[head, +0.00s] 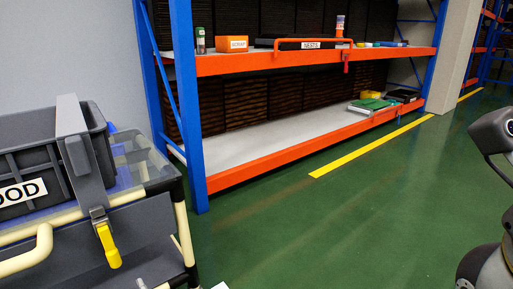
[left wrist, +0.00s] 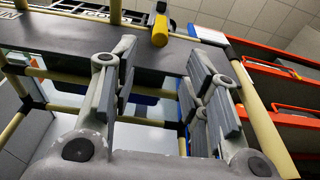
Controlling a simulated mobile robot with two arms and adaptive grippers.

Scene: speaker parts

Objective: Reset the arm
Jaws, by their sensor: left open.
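My left gripper (left wrist: 160,98) fills the left wrist view. Its two grey fingers stand wide apart with nothing between them. Behind them is the cart with cream tubes (left wrist: 265,120) and a dark grey panel. The yellow handle (left wrist: 160,31) shows above, beyond the fingers. In the head view the left gripper cannot be made out clearly. Parts of my own arm show at the right edge of the head view, but no right gripper is seen.
A dark grey bin (head: 93,130) labelled "OOD" sits on the cart at the left. The blue and orange rack (head: 290,152) stands behind, with an orange box (head: 232,44) and other items on its shelves. The green floor (head: 340,230) in front is clear.

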